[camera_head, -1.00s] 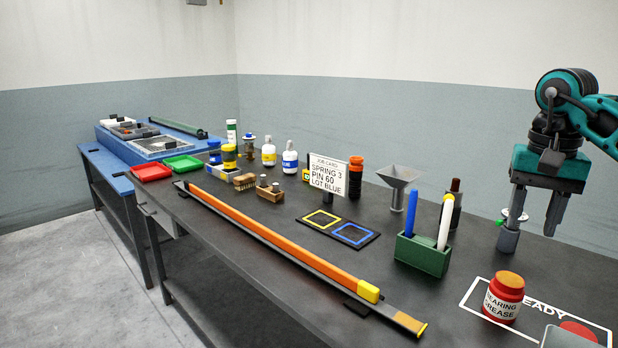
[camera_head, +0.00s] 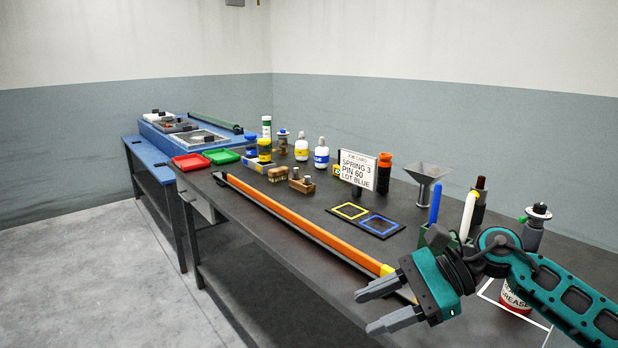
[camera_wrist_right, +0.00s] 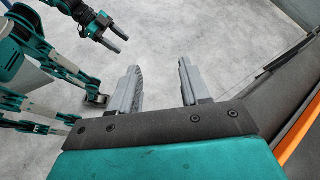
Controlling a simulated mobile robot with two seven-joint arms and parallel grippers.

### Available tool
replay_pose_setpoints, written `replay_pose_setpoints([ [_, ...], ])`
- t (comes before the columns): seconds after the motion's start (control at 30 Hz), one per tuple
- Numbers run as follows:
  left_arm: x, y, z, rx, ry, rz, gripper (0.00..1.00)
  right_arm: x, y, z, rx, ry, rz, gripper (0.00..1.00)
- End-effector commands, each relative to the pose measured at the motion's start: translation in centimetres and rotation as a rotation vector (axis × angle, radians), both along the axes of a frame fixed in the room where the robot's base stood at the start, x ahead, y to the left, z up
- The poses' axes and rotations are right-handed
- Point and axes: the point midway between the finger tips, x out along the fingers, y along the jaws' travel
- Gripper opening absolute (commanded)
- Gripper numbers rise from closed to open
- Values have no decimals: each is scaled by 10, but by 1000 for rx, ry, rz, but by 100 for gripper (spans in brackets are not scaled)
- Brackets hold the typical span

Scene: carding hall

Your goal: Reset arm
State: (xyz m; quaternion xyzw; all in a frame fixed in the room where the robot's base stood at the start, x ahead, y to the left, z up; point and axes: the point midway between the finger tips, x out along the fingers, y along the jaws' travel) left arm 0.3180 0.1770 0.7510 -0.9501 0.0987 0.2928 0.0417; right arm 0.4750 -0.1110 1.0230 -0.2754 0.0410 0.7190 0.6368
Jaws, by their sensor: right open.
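My right gripper (camera_head: 364,312) is teal and black with grey fingers. It is open and empty, pointing left, in front of the bench's near edge in the head view. In the right wrist view its two fingers (camera_wrist_right: 158,66) stand apart over bare concrete floor. My left gripper (camera_wrist_right: 120,41) shows small at the top left of the right wrist view, with its two fingers apart and nothing seen between them. It is not in the head view.
The dark bench (camera_head: 285,225) holds an orange bar (camera_head: 310,228) along its front edge, a job card (camera_head: 357,169), a funnel (camera_head: 428,174) and several bottles. My right arm partly hides the grease jar (camera_head: 514,300) and green pen holder (camera_head: 437,236). The floor (camera_head: 90,270) at left is clear.

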Motion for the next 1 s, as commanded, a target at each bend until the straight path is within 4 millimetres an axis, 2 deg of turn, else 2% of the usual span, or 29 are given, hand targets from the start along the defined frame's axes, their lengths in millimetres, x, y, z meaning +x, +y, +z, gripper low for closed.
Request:
replay_pose_setpoints([
  [0.03,0,0,0,0,1,0,62,-9,22,-4,127,125,-61,46],
  [0.1,-1,0,0,0,1,0,62,-14,42,-1,296,306,-157,46],
  [0.2,-2,0,-1,0,4,1,62,-17,58,1,532,600,-299,46],
  [0.3,-3,0,-2,0,7,0,62,-14,59,-4,759,921,-441,46],
  [0.37,-4,0,-2,0,7,0,62,-11,54,-12,891,1122,-527,46],
  [0.47,-4,0,-2,0,8,0,62,-8,37,-36,1113,1471,-669,46],
  [0.57,-4,0,-2,0,8,0,62,-12,13,-75,1339,1824,-811,46],
  [0.7,-4,0,-2,0,8,0,62,-40,-22,-146,1676,2306,-1002,46],
  [0.73,-4,0,-2,0,8,0,62,-50,-29,-163,-1742,-2390,1035,46],
  [0.8,-4,0,-2,0,8,0,62,-76,-43,-198,-1606,-2171,934,46],
  [0.9,-4,0,-2,0,8,0,62,-113,-56,-237,-1462,-1917,822,46],
  [1.0,-4,0,-2,0,8,0,62,-141,-63,-260,-1375,-1748,749,46],
])
